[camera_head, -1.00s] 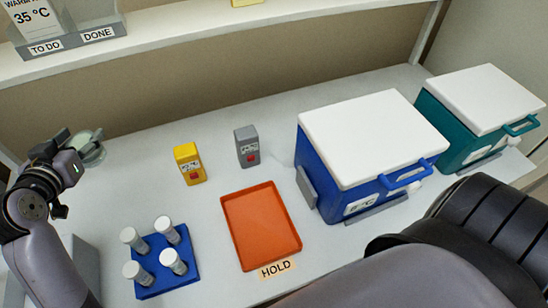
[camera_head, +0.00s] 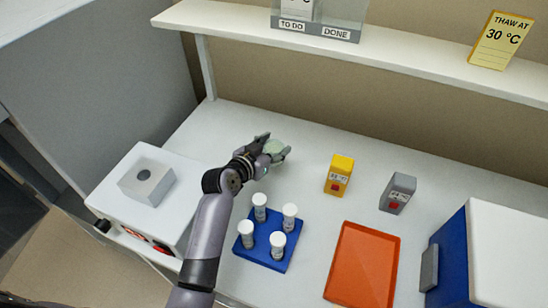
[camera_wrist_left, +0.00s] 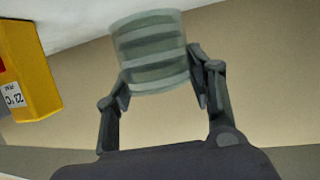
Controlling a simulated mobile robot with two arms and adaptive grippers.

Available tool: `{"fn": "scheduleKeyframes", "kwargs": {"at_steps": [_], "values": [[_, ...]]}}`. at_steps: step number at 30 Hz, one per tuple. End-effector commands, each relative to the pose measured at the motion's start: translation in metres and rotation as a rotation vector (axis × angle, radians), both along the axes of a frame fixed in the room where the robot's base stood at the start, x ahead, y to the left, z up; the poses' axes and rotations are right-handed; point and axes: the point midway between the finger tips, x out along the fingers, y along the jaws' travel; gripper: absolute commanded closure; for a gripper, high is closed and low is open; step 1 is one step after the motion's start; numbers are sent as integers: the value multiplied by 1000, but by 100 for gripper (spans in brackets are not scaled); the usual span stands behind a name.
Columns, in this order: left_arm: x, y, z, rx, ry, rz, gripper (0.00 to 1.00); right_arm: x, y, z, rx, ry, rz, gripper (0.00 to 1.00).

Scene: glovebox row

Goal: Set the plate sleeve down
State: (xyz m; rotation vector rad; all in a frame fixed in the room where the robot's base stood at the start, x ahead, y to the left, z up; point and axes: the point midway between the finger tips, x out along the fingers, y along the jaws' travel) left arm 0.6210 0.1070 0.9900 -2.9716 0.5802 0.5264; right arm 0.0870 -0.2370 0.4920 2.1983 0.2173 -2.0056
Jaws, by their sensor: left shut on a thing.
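The plate sleeve (camera_head: 274,147) is a pale green, see-through short cylinder with stacked discs inside. My left gripper (camera_head: 272,150) is shut on it, one finger on each side, over the back left part of the white bench. In the left wrist view the sleeve (camera_wrist_left: 151,52) sits between the two fingertips (camera_wrist_left: 158,80), slightly tilted in the picture. Its lower edge is partly hidden by the fingers in the head view. I cannot tell whether it touches the bench. My right gripper is out of view.
A blue rack (camera_head: 247,251) with several white-capped tubes stands in front of the gripper. A yellow box (camera_head: 339,174), a grey box (camera_head: 397,193) and an orange tray (camera_head: 362,268) lie to the right. A white device (camera_head: 135,205) stands left. A shelf (camera_head: 240,25) runs above.

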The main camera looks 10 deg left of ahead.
Motion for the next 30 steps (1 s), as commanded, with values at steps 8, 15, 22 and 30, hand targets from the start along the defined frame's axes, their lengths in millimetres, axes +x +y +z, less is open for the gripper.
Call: {"fn": "scheduleKeyframes", "kwargs": {"at_steps": [8,15,22,30], "values": [[0,0,-31,0,2,0,82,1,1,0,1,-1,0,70],[0,0,-53,0,-2,0,82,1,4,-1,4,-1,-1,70],[0,0,-53,1,-3,-1,82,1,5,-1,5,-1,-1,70],[0,0,-55,0,-1,0,38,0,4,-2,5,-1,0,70]]}}
